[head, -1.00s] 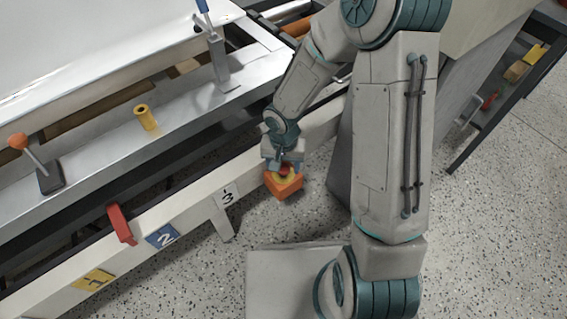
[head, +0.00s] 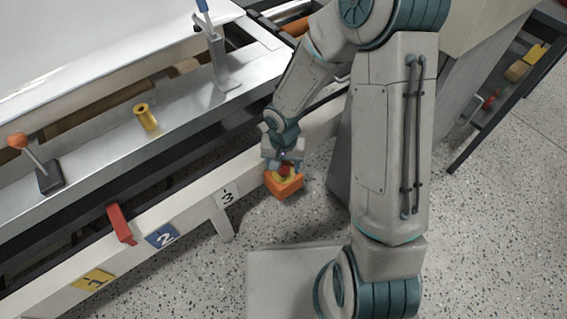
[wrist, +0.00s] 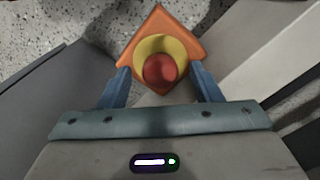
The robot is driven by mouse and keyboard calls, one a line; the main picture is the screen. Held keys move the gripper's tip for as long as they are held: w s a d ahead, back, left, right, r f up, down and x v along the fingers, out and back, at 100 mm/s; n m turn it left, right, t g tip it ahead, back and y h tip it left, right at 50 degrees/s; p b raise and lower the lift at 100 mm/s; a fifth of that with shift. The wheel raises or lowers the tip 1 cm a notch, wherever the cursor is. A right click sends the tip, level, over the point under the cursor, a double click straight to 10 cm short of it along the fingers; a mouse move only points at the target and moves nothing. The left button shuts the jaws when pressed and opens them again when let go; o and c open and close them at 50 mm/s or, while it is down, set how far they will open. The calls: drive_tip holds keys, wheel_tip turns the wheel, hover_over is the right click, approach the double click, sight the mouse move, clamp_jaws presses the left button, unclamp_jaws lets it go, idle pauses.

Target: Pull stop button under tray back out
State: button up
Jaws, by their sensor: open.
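The stop button (head: 284,171) is a red knob on a yellow disc, set on an orange box (head: 284,187) beside the white frame rail. In the wrist view the red knob (wrist: 160,69) lies between and slightly beyond the two blue fingers of my gripper (wrist: 162,78). The fingers are apart, one on each side of the knob, with the yellow disc behind it. In the head view my gripper (head: 285,160) is just above the button and partly hides it. I cannot tell whether a finger touches the knob.
The white rail carries labels 1 (head: 93,279), 2 (head: 162,236) and 3 (head: 228,195), and a red handle (head: 122,224). An orange-knobbed lever (head: 35,160), a yellow cylinder (head: 146,117) and a blue-handled clamp (head: 215,50) stand on the metal ledge. Speckled floor (head: 200,275) is clear in front.

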drive_tip(key=c, duration=1)
drive_tip(key=shift+r, duration=0.15)
drive_tip(key=shift+r+p, duration=0.25)
drive_tip(key=shift+p, duration=0.1)
drive_tip(key=o, duration=1)
drive_tip(key=shift+r+p, duration=2.4)
drive_tip(key=shift+r, duration=0.6)
